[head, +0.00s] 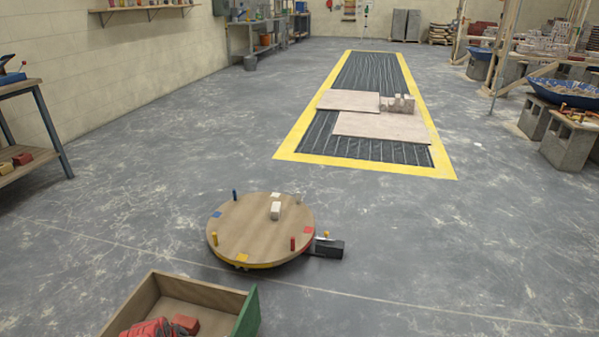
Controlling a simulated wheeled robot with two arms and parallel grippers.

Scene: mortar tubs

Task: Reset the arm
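Neither of my grippers nor my arms shows in the head view. A round wooden disc (250,232) lies low on the floor near the middle. A black box (329,247) with a small orange knob sits at the disc's right edge. I cannot tell which part the task calls the arm.
A wooden box (200,291) with a green end holds red objects at the bottom left, cut off by the frame. A workbench (35,88) stands at the left. A yellow-bordered strip (445,172) with pale slabs lies ahead. Concrete blocks (568,145) stand right. The floor between is clear.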

